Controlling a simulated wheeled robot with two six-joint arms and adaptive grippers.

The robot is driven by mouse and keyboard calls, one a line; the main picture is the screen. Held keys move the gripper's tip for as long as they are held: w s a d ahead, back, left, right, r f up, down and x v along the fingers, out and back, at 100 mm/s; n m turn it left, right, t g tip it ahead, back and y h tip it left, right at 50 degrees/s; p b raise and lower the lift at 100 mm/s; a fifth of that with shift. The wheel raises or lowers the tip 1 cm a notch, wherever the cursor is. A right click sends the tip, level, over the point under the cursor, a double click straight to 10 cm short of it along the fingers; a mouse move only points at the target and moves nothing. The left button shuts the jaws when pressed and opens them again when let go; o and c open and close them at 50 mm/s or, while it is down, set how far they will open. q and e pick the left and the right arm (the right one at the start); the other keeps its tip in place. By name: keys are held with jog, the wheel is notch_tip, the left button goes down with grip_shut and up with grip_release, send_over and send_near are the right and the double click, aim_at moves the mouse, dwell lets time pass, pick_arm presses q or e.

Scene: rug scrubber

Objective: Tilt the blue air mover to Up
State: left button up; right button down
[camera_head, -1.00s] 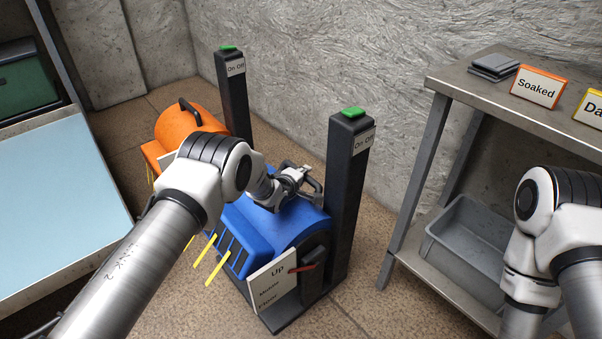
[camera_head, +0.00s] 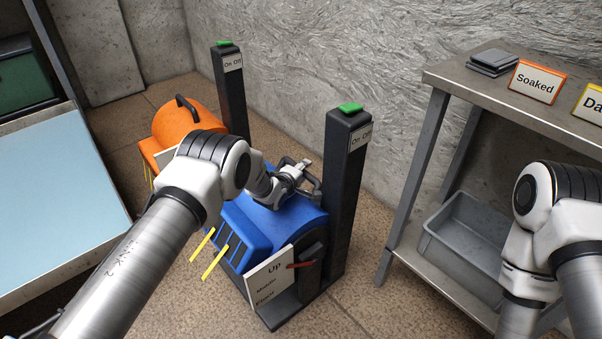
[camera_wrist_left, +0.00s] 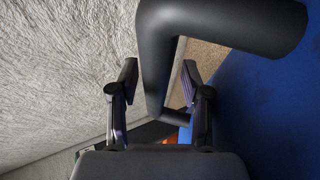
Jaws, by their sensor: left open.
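The blue air mover (camera_head: 287,222) stands on a dark base between dark posts. Its side board (camera_head: 270,281) reads Up at the top, with two lower labels below. A red pointer (camera_head: 301,264) lies beside the Up label. My left gripper (camera_head: 303,169) is over the mover's top at its dark handle. In the left wrist view the thick handle (camera_wrist_left: 225,25) bends down between the open fingers of the gripper (camera_wrist_left: 160,82), with gaps beside it. My right arm shows at the right; its gripper is out of view.
An orange air mover (camera_head: 192,122) stands behind my left arm. Dark posts with green On/Off tops (camera_head: 350,107) rise close to the gripper, near the concrete wall. A metal table (camera_head: 455,81) with a grey bin (camera_head: 470,243) stands right. A light-blue surface (camera_head: 50,200) is left.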

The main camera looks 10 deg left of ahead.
pick_arm(q)
jog(key=v, duration=1.2)
